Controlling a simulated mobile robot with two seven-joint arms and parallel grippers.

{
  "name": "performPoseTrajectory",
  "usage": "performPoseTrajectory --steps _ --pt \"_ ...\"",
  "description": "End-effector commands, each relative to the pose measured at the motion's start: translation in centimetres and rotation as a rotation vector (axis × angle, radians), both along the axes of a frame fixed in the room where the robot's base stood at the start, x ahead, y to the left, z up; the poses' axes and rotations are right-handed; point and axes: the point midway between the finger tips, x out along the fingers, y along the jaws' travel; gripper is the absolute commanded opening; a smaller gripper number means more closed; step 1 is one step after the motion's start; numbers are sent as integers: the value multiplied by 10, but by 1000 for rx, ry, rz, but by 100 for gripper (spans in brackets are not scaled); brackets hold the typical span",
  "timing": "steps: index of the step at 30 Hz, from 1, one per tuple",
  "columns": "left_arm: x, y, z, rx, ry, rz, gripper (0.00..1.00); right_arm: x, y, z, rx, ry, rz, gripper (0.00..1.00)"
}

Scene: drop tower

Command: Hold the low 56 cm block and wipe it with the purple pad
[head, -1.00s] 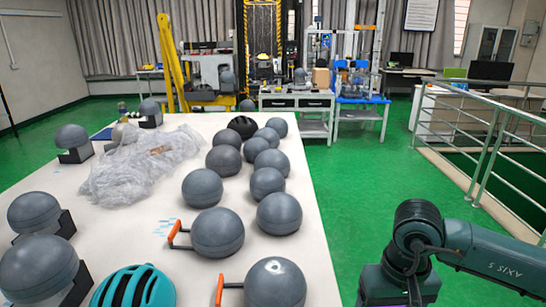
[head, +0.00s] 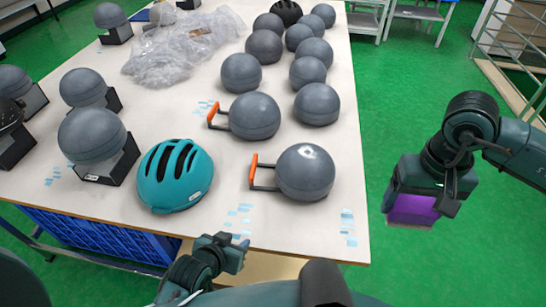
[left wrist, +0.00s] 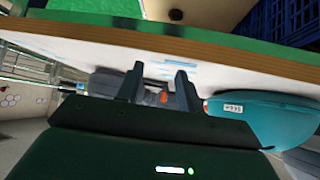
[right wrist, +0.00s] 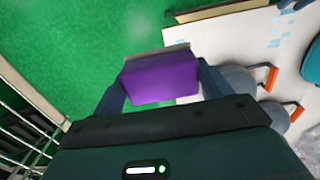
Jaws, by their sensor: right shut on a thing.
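Several grey dome-shaped blocks stand on the white table (head: 215,185). The two nearest, a front one (head: 305,172) and one behind it (head: 254,116), have orange-handled bars on their left sides. Another block (head: 92,135) sits on a black stand with a small label. I cannot read which block is 56 cm. My left gripper (head: 236,250) is open and empty at the table's front edge; its fingers (left wrist: 158,82) frame an orange handle farther off. My right gripper (head: 418,196) is shut on the purple pad (head: 411,209), off the table's right side; the pad also shows in the right wrist view (right wrist: 160,78).
A teal helmet (head: 174,176) lies on the table left of the front handled block. Crumpled clear plastic (head: 180,50) and a black helmet (head: 286,12) lie farther back. A blue crate (head: 100,238) is under the table.

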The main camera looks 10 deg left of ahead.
Motion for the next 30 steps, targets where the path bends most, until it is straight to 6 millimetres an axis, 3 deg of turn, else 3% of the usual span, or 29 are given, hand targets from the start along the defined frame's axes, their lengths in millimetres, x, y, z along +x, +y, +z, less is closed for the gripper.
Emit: performPoseTrajectory --steps 1,6,12,16,21,26,30 --pt "23 -2 5 1 28 17 37 0 0 -1 0 0 0 59" --pt "78 -3 27 18 159 84 37 0 0 -2 0 0 0 59" --pt "125 -3 70 42 299 170 37 0 0 -3 0 0 0 59" --pt "141 -4 96 57 364 213 37 0 0 -3 0 0 0 59" --pt "148 -3 116 69 411 248 37 0 0 -4 0 0 0 59" --pt "152 -3 110 73 425 255 37 0 0 -4 0 0 0 59" --pt "160 -2 90 74 426 254 37 0 0 -4 0 0 0 59"
